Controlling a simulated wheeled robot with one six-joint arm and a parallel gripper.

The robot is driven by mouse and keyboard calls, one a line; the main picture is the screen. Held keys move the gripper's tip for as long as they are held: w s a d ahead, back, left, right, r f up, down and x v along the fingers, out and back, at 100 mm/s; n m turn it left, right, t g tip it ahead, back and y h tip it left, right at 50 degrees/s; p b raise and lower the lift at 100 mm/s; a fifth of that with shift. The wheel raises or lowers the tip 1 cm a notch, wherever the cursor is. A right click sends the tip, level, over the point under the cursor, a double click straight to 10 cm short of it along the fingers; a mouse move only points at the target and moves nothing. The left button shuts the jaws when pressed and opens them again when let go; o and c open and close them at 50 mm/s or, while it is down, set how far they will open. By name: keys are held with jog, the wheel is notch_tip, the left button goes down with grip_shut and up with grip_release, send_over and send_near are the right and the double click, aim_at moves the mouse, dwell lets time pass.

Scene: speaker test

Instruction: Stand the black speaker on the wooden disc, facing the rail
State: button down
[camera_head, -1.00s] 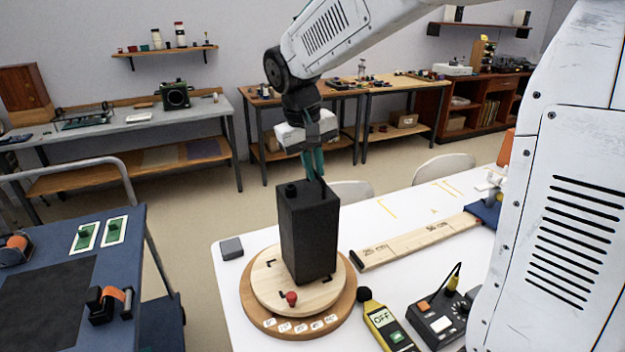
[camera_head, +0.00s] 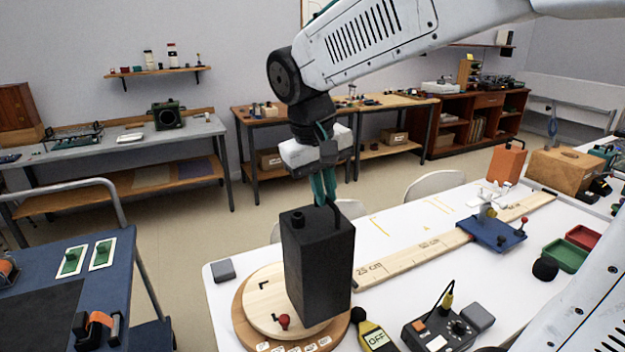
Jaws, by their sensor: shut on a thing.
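The black speaker (camera_head: 316,270) stands upright over the right part of the pale wooden disc (camera_head: 262,300), which rests on a browner round base (camera_head: 243,330). I cannot tell whether its underside touches the disc. Its two visible sides are plain black, with no driver showing, and a small black knob is on its top. My gripper (camera_head: 328,196) comes down from above, its teal fingers shut on the speaker's top at the back. The fingertips are hard to make out. A red knob (camera_head: 284,321) sits at the disc's front, left of the speaker. The wooden rail (camera_head: 415,250) runs off to the back right.
A yellow meter (camera_head: 374,337) and a black control box (camera_head: 438,328) stand right of the disc. A grey block (camera_head: 223,271) lies at its left. A blue carriage (camera_head: 492,232) sits on the rail. White tabletop (camera_head: 385,212) behind the rail is mostly clear.

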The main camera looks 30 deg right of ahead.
jog(key=s, duration=0.7)
jog(key=w+a+r, duration=0.1)
jog(key=w+r, duration=0.1)
jog(key=w, duration=0.6)
jog(key=w+a+r, duration=0.1)
jog(key=w+r, duration=0.1)
jog(key=w, duration=0.6)
notch_tip(320, 180, down, 8)
jog(key=shift+a+r, duration=0.15)
jog(key=shift+r, duration=0.1)
jog(key=shift+f, duration=0.1)
jog(key=shift+a, duration=0.55)
dwell(1.0)
jog(key=shift+f, duration=0.1)
dwell(0.4)
jog(key=c, duration=1.4)
grip_release()
jog(key=shift+s, duration=0.1)
jog(key=shift+c, duration=0.2)
